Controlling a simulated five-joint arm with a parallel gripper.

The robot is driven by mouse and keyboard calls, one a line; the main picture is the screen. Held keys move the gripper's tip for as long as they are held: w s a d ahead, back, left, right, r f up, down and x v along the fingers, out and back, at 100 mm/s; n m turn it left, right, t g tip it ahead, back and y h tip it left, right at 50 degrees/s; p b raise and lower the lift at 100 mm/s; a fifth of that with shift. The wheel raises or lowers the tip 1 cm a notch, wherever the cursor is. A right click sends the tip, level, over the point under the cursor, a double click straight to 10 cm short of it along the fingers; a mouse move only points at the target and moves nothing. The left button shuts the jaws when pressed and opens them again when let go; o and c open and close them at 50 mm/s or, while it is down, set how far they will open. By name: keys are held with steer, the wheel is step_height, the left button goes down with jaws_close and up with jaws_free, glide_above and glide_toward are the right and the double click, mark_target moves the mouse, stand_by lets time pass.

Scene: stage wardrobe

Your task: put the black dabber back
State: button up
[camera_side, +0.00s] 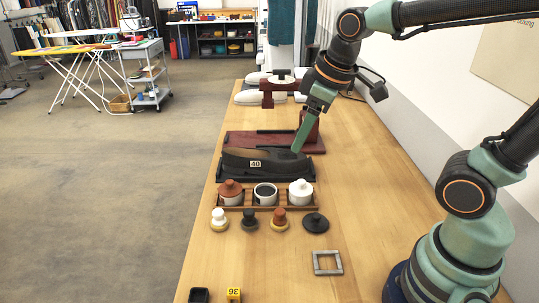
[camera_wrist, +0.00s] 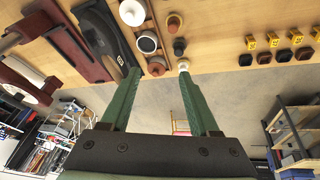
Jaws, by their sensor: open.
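The black dabber (camera_side: 249,220) stands upright on the table between the white dabber (camera_side: 219,220) and the brown dabber (camera_side: 279,218), in front of the pot rack. It also shows in the wrist view (camera_wrist: 179,47). The open pot of black polish (camera_side: 265,194) is in the middle of the rack, between a brown-lidded pot (camera_side: 231,193) and a white-lidded pot (camera_side: 300,193). A black lid (camera_side: 316,222) lies on the table to the right of the dabbers. My gripper (camera_wrist: 158,74) is open and empty. In the side view it hangs near the dark shoe, behind the rack.
The dark shoe (camera_side: 243,157) with a "40" label lies behind the rack (camera_side: 216,200). Behind it is a dark red stand (camera_side: 236,137). A grey square frame (camera_side: 316,263) and a yellow "36" block (camera_side: 234,294) are nearer the front.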

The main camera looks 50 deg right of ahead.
steer(key=shift+s+d+r+m+t, duration=0.1)
steer(key=shift+s+d+m+t, duration=0.2)
steer(key=shift+s+m, duration=0.4)
steer(key=shift+s+d+m+t, duration=0.2)
steer(key=shift+s+m, duration=0.25)
steer(key=shift+m, duration=0.45)
steer(key=shift+s+d+r+m+t, duration=0.1)
steer(key=shift+s+d+m+t, duration=0.2)
steer(key=shift+s+m, duration=0.4)
